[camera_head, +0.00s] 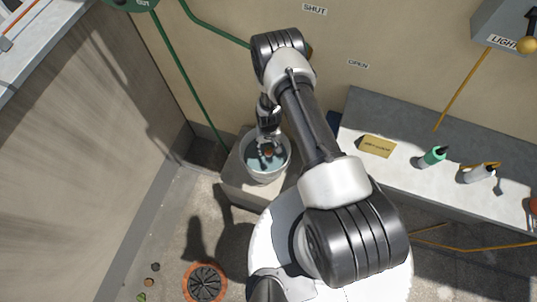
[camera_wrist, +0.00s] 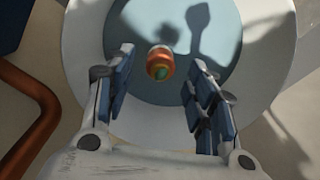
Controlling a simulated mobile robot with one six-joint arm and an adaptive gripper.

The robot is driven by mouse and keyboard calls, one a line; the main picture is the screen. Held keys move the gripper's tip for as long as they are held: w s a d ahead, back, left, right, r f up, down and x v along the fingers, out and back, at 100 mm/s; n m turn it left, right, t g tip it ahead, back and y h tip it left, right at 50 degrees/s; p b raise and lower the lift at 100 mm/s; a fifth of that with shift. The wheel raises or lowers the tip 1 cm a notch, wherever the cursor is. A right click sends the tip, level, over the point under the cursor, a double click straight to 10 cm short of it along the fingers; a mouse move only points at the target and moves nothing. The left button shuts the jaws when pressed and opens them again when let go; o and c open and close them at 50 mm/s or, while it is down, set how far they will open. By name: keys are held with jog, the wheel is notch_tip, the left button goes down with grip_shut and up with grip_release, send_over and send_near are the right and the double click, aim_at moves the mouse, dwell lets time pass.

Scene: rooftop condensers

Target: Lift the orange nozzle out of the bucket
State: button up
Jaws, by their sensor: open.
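The bucket (camera_head: 281,169) is pale and round, with a blue-grey inside, and stands on a low grey block in the corner. In the wrist view the bucket's pale rim (camera_wrist: 282,40) surrounds the blue-grey inside. The orange nozzle (camera_wrist: 160,62) is a small orange piece with a green centre, inside the bucket; it shows partly in the head view (camera_head: 268,152). My gripper (camera_wrist: 158,85) is open and empty above the bucket. Its blue-padded fingers stand left and right of the nozzle in the picture, apart from it. The gap in depth is hard to tell.
A grey block (camera_head: 236,183) carries the bucket, close to the walls. A bench (camera_head: 400,160) at right holds a yellow card (camera_head: 377,146), a green bottle (camera_head: 432,157) and a grey bottle (camera_head: 478,174). A copper pipe (camera_wrist: 30,115) shows at left in the wrist view.

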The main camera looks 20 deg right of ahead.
notch_tip(320, 180, down, 8)
jog(key=shift+f+b, duration=0.2)
jog(key=shift+b, duration=0.95)
jog(key=shift+c, duration=0.3)
grip_shut()
notch_tip(320, 180, up, 20)
jog(key=p, duration=1.3)
jog(key=shift+r, duration=0.1)
